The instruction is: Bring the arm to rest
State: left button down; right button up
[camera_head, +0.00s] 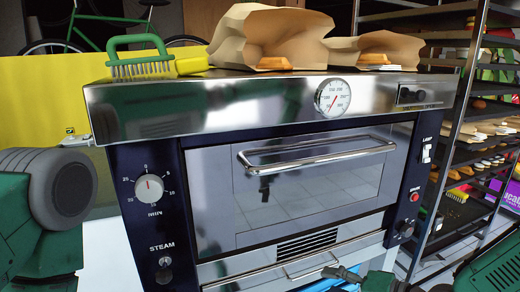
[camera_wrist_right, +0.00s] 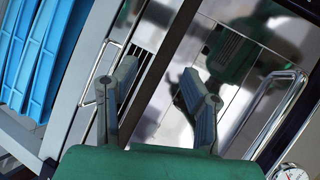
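My right gripper (camera_head: 342,274) shows at the bottom edge of the head view, in front of the lower part of the oven (camera_head: 215,175). In the right wrist view the right gripper (camera_wrist_right: 158,80) is open, its two grey fingers apart with nothing between them. The glossy oven door lies beyond the fingers and mirrors the green arm. My left arm shows at the left edge of the head view; its gripper is out of view.
The oven door is shut, with a bar handle (camera_head: 315,153) across it. A green brush (camera_head: 140,58) and paper bags (camera_head: 268,38) stand on the oven top. A rack (camera_head: 440,190) with baked goods stands at right. Blue ribbed items (camera_wrist_right: 45,55) show in the wrist view.

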jog(key=s+f+n+g+h, duration=0.2)
jog(key=s+f+g+h, duration=0.1)
jog(key=s+f, duration=0.7)
jog(key=s+d+f+n+g+h, duration=0.2)
jog(key=s+d+f+h, duration=0.1)
jog(key=s, duration=0.6)
jog(key=s+d+f+n+g+h, duration=0.3)
jog(key=s+d+f+h, duration=0.1)
jog(key=s+d, duration=0.4)
jog(key=shift+s+d+f+g, duration=0.15)
jog(key=shift+s+f+g, duration=0.15)
jog(key=shift+s+f, duration=0.6)
jog(key=shift+s+r, duration=0.25)
